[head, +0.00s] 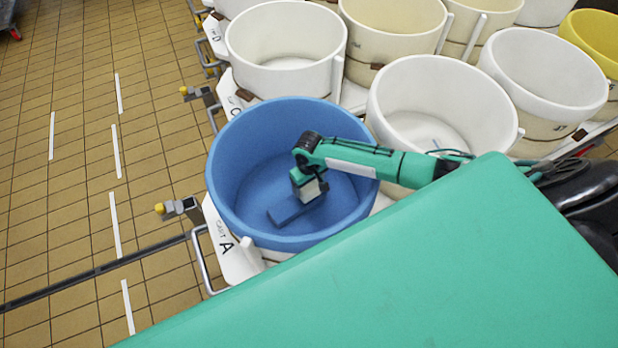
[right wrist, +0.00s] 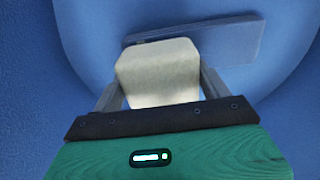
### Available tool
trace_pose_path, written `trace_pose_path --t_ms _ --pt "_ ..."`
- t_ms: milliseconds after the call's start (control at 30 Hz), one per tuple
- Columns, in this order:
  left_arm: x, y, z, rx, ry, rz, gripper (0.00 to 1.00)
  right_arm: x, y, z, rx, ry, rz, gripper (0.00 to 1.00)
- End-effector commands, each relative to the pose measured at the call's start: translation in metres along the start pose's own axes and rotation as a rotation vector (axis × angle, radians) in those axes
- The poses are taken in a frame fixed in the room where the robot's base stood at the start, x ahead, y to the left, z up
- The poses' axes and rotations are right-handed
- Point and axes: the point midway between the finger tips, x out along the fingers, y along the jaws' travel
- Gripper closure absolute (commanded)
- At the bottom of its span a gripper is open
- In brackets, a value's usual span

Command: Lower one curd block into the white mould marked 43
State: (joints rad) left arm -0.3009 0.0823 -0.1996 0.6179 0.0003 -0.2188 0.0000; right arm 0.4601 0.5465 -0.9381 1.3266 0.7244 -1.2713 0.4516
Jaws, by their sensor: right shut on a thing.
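My right gripper (head: 314,194) reaches down inside a blue tub (head: 228,165) and is shut on a pale, cream curd block (head: 308,187). In the right wrist view the curd block (right wrist: 160,72) sits between the two grey fingers, over the blue interior. White moulds stand around the tub: one behind it (head: 338,80), one to its right (head: 380,112), and one at the far right (head: 497,72). I cannot read a 43 on any of them. My left gripper is not in view.
Cream moulds (head: 395,48) and a yellow one (head: 606,62) stand farther back. A darker blue flat shape (head: 285,213) shows on the tub's floor. A white plate marked A (head: 228,262) and metal handles line the left side. The tiled floor (head: 75,190) at left is open.

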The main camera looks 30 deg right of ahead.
Motion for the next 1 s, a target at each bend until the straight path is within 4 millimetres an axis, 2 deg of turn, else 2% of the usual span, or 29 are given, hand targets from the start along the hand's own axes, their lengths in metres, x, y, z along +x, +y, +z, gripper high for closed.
trace_pose_path --t_ms 1000 --pt "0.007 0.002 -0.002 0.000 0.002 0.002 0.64 0.013 0.000 -0.001 0.000 0.001 0.000 0.56"
